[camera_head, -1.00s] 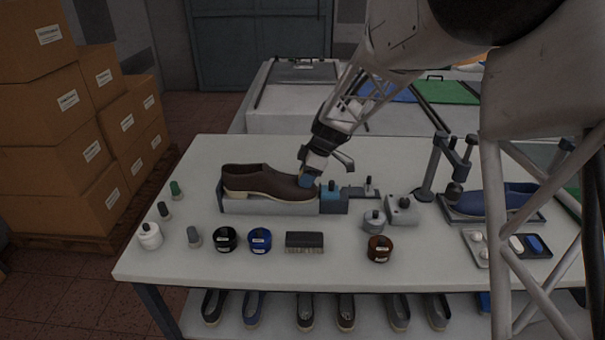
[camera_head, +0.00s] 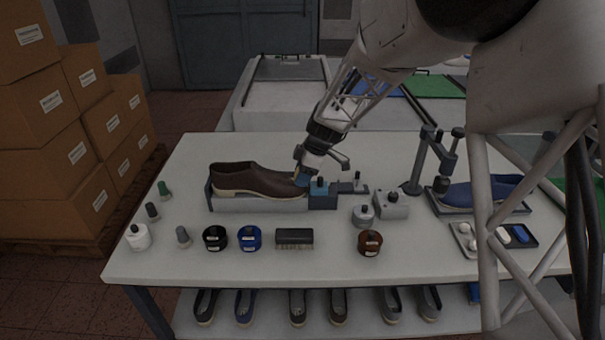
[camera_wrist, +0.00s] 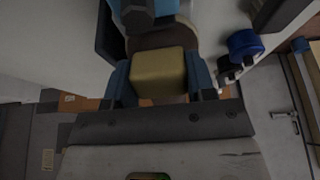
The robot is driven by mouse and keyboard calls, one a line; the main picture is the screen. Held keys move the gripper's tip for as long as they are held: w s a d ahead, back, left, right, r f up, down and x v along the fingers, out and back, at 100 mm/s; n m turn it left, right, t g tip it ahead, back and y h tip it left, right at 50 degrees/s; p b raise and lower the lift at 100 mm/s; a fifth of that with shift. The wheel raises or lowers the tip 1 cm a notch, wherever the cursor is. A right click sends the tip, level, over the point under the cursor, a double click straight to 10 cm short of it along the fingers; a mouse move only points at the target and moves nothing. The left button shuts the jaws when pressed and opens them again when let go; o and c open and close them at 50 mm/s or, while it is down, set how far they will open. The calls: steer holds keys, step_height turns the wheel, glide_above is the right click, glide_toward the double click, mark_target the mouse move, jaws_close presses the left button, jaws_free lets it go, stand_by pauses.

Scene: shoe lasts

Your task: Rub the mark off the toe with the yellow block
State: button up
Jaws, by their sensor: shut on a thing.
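A brown shoe (camera_head: 250,181) with a pale sole lies in a grey holder (camera_head: 262,205) on the table, its toe to the right against a blue clamp block (camera_head: 323,194). My gripper (camera_head: 301,178) is at the toe, pointing down. In the wrist view its blue fingers (camera_wrist: 160,80) are shut on the yellow block (camera_wrist: 158,72), with part of the brown shoe (camera_wrist: 165,42) beyond it. The block is hidden in the head view. I see no mark on the toe; the gripper and block cover that area. I cannot tell whether the block touches the leather.
In front of the shoe stand a black jar (camera_head: 215,238), a blue jar (camera_head: 249,238), a brush (camera_head: 294,238) and a brown jar (camera_head: 369,243). Right of the toe are a grey knobbed block (camera_head: 390,204) and a stand with a blue shoe (camera_head: 480,192).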

mark_target(287, 177)
steer(key=shift+a, duration=0.1)
steer(key=shift+a+r, duration=0.4)
steer(key=shift+a, duration=0.45)
steer(key=shift+a+r, duration=0.4)
steer(key=shift+a, duration=0.45)
steer(key=shift+r, duration=0.1)
steer(key=shift+v, duration=2.9)
steer(key=shift+r, duration=0.1)
steer(key=shift+v, duration=1.45)
steer(key=shift+f, duration=0.25)
steer(key=shift+x, duration=3.3)
